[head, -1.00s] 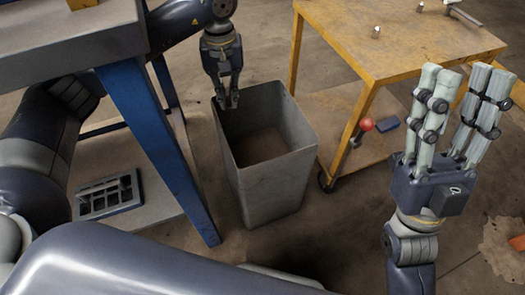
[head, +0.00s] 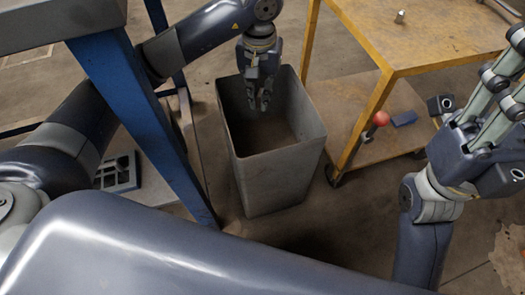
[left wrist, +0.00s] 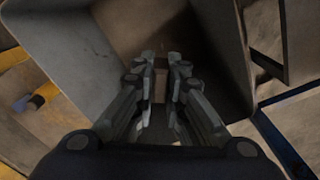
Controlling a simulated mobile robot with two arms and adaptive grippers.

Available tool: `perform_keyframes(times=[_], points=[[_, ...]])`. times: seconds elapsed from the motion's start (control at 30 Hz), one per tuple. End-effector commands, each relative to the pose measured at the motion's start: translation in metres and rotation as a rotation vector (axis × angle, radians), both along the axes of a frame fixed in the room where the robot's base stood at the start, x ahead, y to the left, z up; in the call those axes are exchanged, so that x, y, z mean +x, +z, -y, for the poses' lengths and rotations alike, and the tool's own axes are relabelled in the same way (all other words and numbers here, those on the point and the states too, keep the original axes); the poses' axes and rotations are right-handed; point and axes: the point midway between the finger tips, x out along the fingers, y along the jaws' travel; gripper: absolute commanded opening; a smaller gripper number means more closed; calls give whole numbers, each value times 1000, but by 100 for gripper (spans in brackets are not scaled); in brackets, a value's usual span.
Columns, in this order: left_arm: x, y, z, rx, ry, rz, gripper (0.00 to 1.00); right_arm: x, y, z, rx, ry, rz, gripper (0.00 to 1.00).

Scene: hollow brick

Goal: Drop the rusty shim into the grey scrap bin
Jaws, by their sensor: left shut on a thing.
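The grey scrap bin (head: 272,182) stands on the floor between the blue-legged bench and the yellow cart, its top open. My left gripper (head: 261,107) points down over the bin's mouth, its fingertips close together. In the left wrist view, a small brownish piece, seemingly the rusty shim (left wrist: 160,87), shows between the fingertips of the left gripper (left wrist: 160,68), with the bin's walls (left wrist: 82,52) around it. In the head view the shim cannot be made out. My right gripper (head: 500,100) is at the right edge, its fingers partly cut off, so its opening is unclear.
The bench's blue leg (head: 140,125) is close on the left.

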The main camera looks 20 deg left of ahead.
Motion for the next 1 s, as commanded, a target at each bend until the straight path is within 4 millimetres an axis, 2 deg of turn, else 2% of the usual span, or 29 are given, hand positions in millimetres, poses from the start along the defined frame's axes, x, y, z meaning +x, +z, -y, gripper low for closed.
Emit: perform_keyframes(times=[0.3,0.33,0.4,0.77,0.87,1.0], points=[[0,-2,0,0,0,0,0,0,1,0,0,-1,5,40],[0,-2,0,0,0,0,18,0,1,0,0,-1,5,40],[0,-2,0,0,0,0,34,0,1,0,0,-1,5,40],[0,-1,0,0,0,1,35,0,1,0,0,-1,4,40],[1,7,0,1,0,3,35,0,1,0,0,-1,4,40],[1,32,0,0,0,5,35,0,1,0,0,-1,4,40]])
